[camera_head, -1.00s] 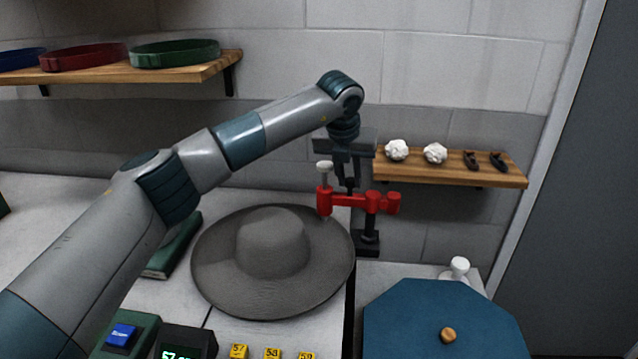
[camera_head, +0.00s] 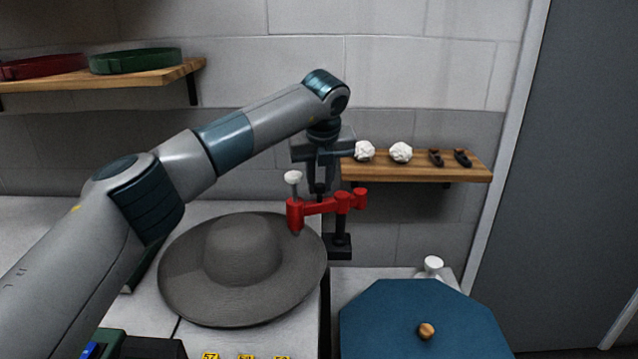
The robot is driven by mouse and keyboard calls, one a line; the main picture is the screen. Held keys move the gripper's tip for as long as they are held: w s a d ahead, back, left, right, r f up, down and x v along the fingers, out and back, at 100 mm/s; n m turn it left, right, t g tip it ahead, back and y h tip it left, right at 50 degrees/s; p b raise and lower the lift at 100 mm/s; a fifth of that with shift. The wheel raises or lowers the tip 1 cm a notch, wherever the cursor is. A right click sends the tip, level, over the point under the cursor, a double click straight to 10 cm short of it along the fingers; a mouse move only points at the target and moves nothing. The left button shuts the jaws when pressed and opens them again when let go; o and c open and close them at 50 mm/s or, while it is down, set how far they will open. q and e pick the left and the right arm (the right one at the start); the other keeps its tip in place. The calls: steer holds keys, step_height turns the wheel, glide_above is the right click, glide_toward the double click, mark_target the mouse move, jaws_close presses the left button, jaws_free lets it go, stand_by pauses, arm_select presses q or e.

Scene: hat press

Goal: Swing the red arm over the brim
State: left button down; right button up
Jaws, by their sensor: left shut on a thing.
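The red arm (camera_head: 325,206) is a horizontal bar on a black post (camera_head: 339,246) behind and right of the hat. A white knob (camera_head: 293,178) on a thin stem stands above its left end. That end overlaps the far right brim of the grey wide-brimmed hat (camera_head: 240,258) in the picture; its height above the brim is hard to tell. My left gripper (camera_head: 320,184) points down, shut at the middle of the red arm; its fingers partly hide what they hold. My right gripper is out of view.
A blue board (camera_head: 420,315) with a wooden knob fills the front right. A white knobbed object (camera_head: 432,268) stands behind it. A wall shelf (camera_head: 415,170) holds white lumps and dark pieces. A left shelf (camera_head: 160,75) carries coloured bands. Yellow number tags lie in front.

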arm_select(q)
steer(key=c, duration=1.8)
jaws_free()
steer(key=shift+r, duration=0.2)
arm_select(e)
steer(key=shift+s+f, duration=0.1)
